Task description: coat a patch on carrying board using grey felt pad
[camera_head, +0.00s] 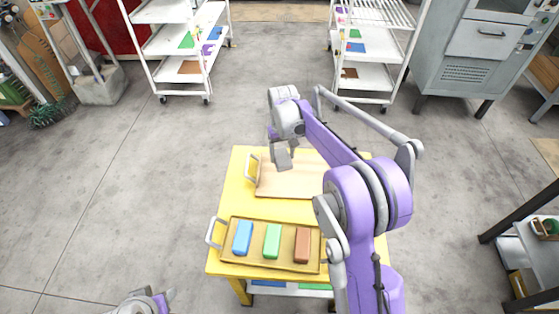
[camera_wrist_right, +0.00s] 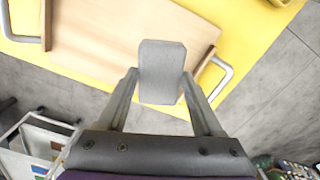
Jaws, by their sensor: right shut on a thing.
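The carrying board (camera_head: 290,184) is a pale wooden board with grey handles, lying on the far part of the yellow table. It fills the upper left of the right wrist view (camera_wrist_right: 110,35). My right gripper (camera_head: 283,148) is shut on the grey felt pad (camera_wrist_right: 162,70), a small grey block between its fingertips. In the head view the pad is at the board's far left corner, partly hard to tell from the grey fingers. I cannot tell whether it touches the board. My left gripper (camera_head: 160,301) shows only partly at the bottom edge.
A tray (camera_head: 256,262) with a blue block (camera_head: 243,238), a green block (camera_head: 272,241) and a brown block (camera_head: 302,245) sits on the near part of the yellow table (camera_head: 232,196). White shelf carts (camera_head: 183,45) and a grey cabinet (camera_head: 482,45) stand beyond, across open floor.

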